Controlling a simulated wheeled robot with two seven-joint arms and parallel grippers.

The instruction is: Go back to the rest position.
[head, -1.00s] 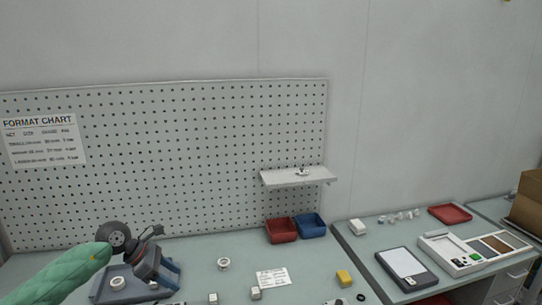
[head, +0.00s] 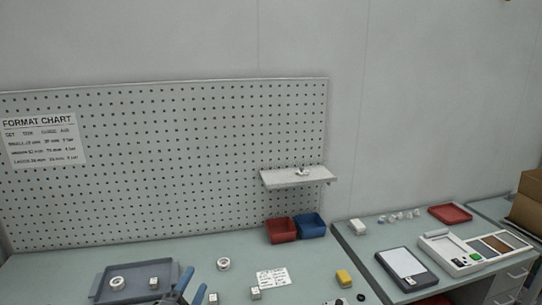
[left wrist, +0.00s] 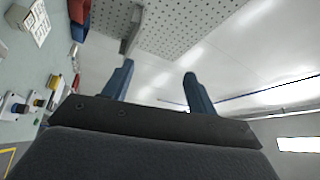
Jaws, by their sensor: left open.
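My left gripper (head: 188,288) shows at the bottom edge of the head view, its blue fingers in front of the right end of the grey tray. In the left wrist view its two blue fingers (left wrist: 157,85) stand wide apart with nothing between them, facing the pegboard and the wall. The gripper is open and empty. Most of the left arm is out of the head view. My right gripper is in neither view.
The grey tray (head: 102,290) holds a white ring (head: 117,283) and a small white block (head: 153,283). Red (head: 281,231) and blue bins (head: 311,227) stand below the shelf (head: 297,178).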

